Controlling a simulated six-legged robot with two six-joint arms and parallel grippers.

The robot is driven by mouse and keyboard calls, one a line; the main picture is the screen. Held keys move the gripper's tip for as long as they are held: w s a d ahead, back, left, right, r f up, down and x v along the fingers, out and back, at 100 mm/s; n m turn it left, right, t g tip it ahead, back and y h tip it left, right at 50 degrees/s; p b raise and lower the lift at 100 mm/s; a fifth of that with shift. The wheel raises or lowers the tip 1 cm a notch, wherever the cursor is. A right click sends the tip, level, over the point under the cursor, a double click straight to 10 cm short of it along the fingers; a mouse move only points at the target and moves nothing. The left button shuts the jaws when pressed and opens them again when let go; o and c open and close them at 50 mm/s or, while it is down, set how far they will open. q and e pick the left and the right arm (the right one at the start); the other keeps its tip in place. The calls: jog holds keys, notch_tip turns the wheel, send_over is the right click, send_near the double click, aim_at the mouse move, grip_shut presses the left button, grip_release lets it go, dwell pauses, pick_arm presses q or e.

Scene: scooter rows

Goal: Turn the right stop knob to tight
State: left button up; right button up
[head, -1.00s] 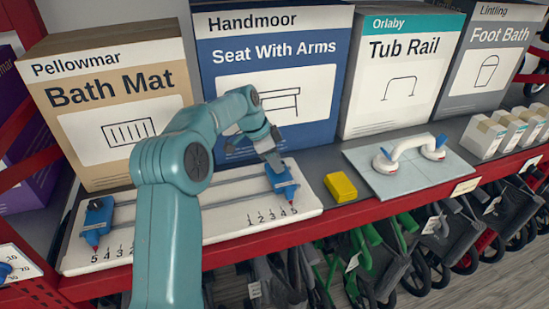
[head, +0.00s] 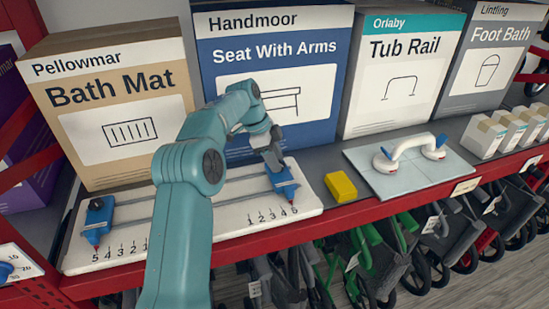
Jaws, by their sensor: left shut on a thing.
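The right stop (head: 284,182) is a blue block with a red pointer, on the rails at the right end of a white board (head: 232,216) with number scales. Its pointer is near the 5. My left gripper (head: 277,162) is at the top of this stop and shut on its knob, which the fingers hide. I cannot tell how the knob is turned. The left stop (head: 98,215) is a matching blue block with a dark knob on top, near the 5 at the board's left end. My right gripper is not in view.
A yellow block (head: 341,186) lies just right of the board. A white grab rail (head: 409,151) with suction cups stands on a pale tile farther right. Large boxes, including Seat With Arms (head: 270,80), close off the back. The red shelf edge (head: 240,246) runs along the front.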

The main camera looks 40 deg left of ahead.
pick_arm(q)
jog(key=shift+d+f, duration=0.2)
jog(key=o, duration=1.1)
jog(key=shift+c, duration=0.2)
jog(key=shift+w, duration=0.2)
jog(key=shift+s+a+r, duration=0.15)
jog(key=shift+s+r, duration=0.05)
jog(key=shift+r, duration=0.05)
jog(key=v, duration=0.7)
jog(key=shift+w, duration=0.25)
jog(key=shift+s, duration=0.1)
jog(key=shift+d, duration=0.25)
